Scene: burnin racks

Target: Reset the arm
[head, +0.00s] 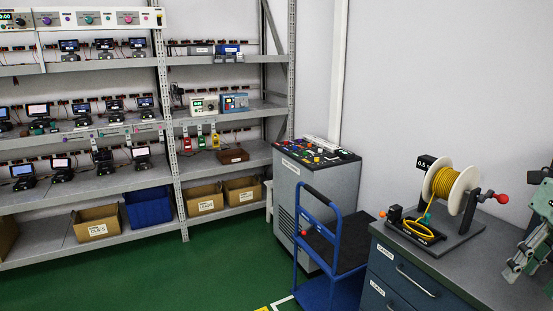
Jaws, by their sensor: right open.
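My right gripper (518,267) shows at the right edge of the head view, above the grey workbench top. It is open, and I see nothing between its fingers. Part of it and its arm are cut off by the picture edge. My left gripper is not in view.
The grey workbench (405,245) with blue drawers holds a yellow wire spool (443,182) on a stand with a red-knobbed crank. A blue cart (340,240) stands beside a control cabinet (318,190). Shelving racks (225,153) with devices and bins line the wall. Green floor at left is clear.

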